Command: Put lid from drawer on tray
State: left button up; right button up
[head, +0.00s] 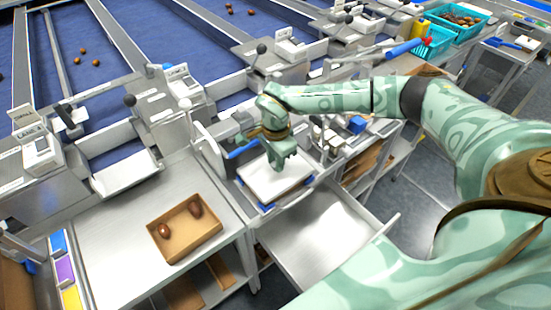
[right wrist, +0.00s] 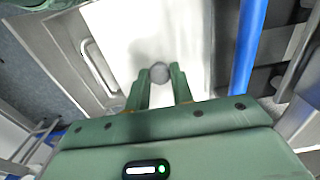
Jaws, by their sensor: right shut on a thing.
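A white flat lid (head: 262,188) with a small grey knob (right wrist: 160,72) is under my right gripper (head: 279,160). In the right wrist view my right gripper (right wrist: 159,88) is shut on the knob, and the white lid (right wrist: 130,35) fills the area beyond the fingers. In the head view the lid is over a small bench station with blue corner pieces (head: 266,208). The tray cannot be made out separately beneath the lid; I cannot tell whether the lid rests or hovers. The open drawer (head: 318,235) in front looks empty. My left gripper is out of view.
A cardboard box (head: 186,245) with two dates stands on the bench at left. A blue bar (head: 242,148) lies close to the lid's left and shows beside it in the right wrist view (right wrist: 247,45). Small containers (head: 352,125) stand right of my gripper.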

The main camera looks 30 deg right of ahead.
jog(key=shift+f, duration=0.45)
jog(key=o, duration=1.4)
jog(key=shift+o, duration=0.2)
jog(key=shift+r, duration=0.1)
notch_tip(320, 180, up, 7)
jog(key=p, duration=0.6)
